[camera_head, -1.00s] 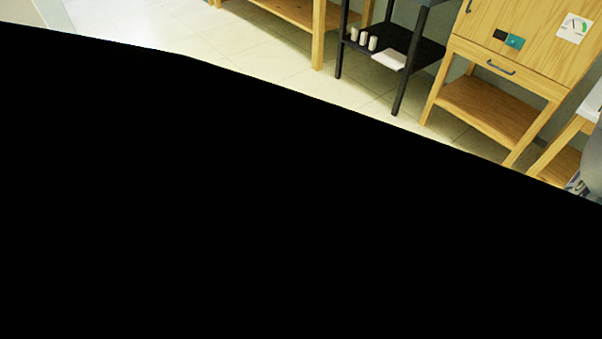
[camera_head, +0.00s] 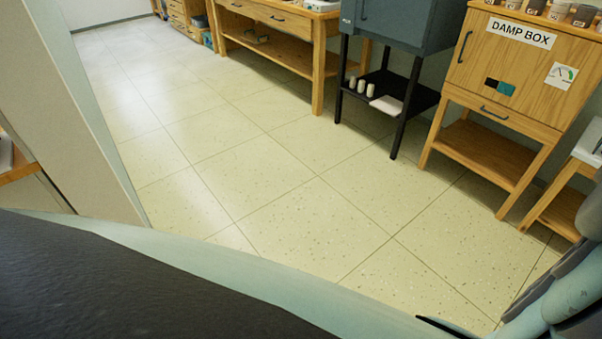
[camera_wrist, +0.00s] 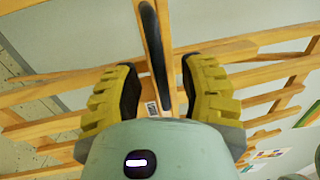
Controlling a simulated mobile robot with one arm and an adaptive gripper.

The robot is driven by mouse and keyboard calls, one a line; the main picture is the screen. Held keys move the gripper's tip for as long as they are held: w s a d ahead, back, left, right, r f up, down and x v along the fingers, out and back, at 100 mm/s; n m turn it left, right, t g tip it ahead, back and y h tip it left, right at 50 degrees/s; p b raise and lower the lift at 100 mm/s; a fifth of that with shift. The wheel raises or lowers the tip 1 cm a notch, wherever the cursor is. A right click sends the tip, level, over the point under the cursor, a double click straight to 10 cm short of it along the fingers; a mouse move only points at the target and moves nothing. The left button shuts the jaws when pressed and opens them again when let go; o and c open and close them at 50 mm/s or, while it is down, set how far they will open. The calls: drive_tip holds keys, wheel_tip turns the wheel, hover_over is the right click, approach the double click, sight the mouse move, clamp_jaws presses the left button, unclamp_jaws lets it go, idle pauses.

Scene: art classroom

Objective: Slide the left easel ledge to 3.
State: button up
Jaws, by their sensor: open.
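My gripper (camera_wrist: 158,88) shows in the wrist view with its two yellow ribbed fingers spread apart. A wooden easel post (camera_wrist: 166,80) runs up the picture between and beyond the fingers, with a long dark strip (camera_wrist: 154,50) along it. The fingers look apart from the strip; I cannot tell how far beyond them it lies. Wooden easel bars (camera_wrist: 60,78) spread to both sides. I cannot tell which easel this is, and no ledge or scale number is readable. The head view shows no easel clearly.
In the head view, a wooden damp box cabinet (camera_head: 526,70) stands at right, beside a dark grey cabinet (camera_head: 385,38) on black legs and a wooden workbench (camera_head: 268,20). A pale panel (camera_head: 75,110) stands at left. The tiled floor (camera_head: 270,160) between is clear.

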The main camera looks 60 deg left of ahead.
drive_tip(key=shift+d, duration=0.55)
drive_tip(key=shift+c, duration=0.2)
clamp_jaws()
drive_tip(key=shift+a, duration=0.1)
